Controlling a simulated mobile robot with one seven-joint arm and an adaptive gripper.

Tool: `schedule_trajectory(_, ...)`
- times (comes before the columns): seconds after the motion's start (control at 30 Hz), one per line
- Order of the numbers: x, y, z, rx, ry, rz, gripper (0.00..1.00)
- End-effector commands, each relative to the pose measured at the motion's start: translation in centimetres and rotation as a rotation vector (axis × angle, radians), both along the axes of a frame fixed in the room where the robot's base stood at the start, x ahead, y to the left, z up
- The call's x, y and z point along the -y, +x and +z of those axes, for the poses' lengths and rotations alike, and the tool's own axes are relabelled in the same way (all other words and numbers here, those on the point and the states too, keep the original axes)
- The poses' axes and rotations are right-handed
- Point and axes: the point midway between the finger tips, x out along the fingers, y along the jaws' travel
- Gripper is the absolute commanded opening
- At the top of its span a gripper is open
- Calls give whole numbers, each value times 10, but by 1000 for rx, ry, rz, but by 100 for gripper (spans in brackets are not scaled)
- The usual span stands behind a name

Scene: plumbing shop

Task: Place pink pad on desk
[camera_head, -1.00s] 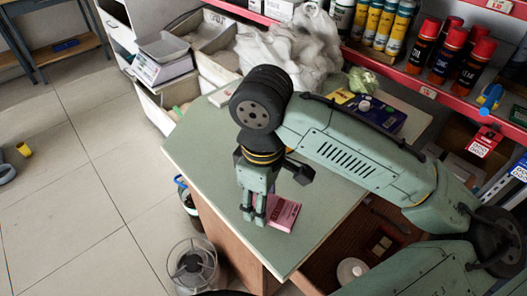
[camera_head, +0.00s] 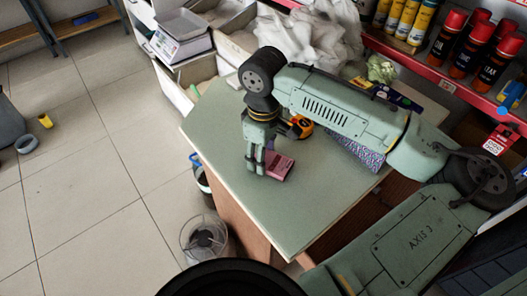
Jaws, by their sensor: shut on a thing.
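The pink pad (camera_head: 280,166) is a small pink block at my gripper's fingertips, over the green top of the desk (camera_head: 230,200). My gripper (camera_head: 257,165) points down and is shut on the pad near its left end. The fingers partly cover the pad. I cannot tell whether the pad touches the desk top or hangs just above it.
A yellow-and-black tape measure (camera_head: 300,127) and a purple patterned item (camera_head: 360,152) lie on the desk behind my arm. Spray cans (camera_head: 479,50) stand on the red shelf. A wire-guarded bin (camera_head: 205,238) stands on the floor. The desk's front is clear.

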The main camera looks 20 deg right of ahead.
Motion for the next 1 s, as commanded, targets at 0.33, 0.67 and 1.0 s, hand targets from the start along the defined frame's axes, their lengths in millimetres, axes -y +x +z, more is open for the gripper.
schedule_trajectory(0.33, 0, 0, -4, -1, 1, 0, 53)
schedule_trajectory(0.67, 0, 0, -3, -1, 1, 0, 69)
schedule_trajectory(1.0, 0, 0, 6, 1, -1, 0, 69)
